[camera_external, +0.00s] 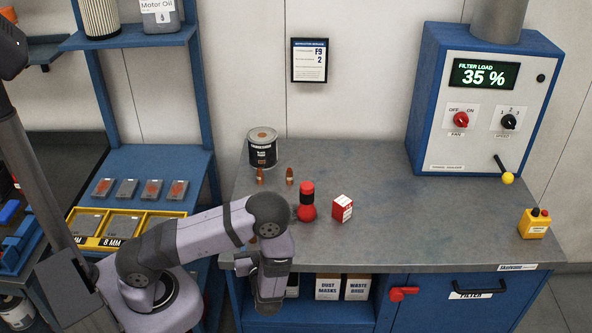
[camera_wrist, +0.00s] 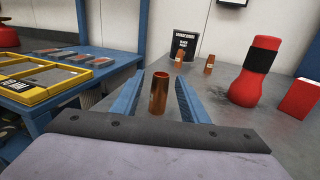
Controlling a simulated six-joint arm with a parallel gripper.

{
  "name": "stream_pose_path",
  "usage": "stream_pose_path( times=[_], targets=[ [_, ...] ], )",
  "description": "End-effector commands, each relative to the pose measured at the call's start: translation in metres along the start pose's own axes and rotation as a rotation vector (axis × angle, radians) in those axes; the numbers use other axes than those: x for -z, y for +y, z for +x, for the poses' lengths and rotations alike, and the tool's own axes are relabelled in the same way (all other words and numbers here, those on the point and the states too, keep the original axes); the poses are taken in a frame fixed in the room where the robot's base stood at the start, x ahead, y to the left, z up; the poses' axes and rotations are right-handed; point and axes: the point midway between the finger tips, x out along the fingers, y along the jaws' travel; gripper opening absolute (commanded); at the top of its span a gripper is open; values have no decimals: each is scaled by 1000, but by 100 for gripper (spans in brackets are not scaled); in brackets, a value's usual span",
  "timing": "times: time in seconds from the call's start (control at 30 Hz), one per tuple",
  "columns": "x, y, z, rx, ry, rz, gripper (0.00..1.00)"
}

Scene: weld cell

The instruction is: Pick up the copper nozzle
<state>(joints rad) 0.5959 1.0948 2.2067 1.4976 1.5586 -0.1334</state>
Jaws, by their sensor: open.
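A copper nozzle (camera_wrist: 158,95) stands upright in the wrist view, between the two blue fingers of my gripper (camera_wrist: 160,80). My gripper is open, with a gap visible on each side of this nozzle. In the external view my gripper (camera_external: 245,262) is low at the table's front left edge, and the nozzle is mostly hidden by my arm. Two more copper nozzles stand farther back near the black can: a left one (camera_external: 260,177) and a right one (camera_external: 290,177). They also show in the wrist view, left (camera_wrist: 180,54) and right (camera_wrist: 209,63).
A red bottle with a black band (camera_external: 307,203) and a red-and-white box (camera_external: 342,208) stand right of the nozzles. A black can (camera_external: 262,150) stands at the back. A yellow tray (camera_external: 128,240) is on the left bench. The grey table's right half (camera_external: 400,220) is mostly clear.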

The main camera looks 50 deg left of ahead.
Motion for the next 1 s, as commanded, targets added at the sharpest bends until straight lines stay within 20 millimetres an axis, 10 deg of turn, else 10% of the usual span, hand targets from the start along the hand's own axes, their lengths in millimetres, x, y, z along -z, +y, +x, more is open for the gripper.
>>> stream_pose_path(
  times=[0.17,0.37,1.0],
  targets=[
    [0,0,0,0,0,0,40],
    [0,0,0,0,0,0,0],
    [-12,0,0,0,-1,-2,0]
  ],
)
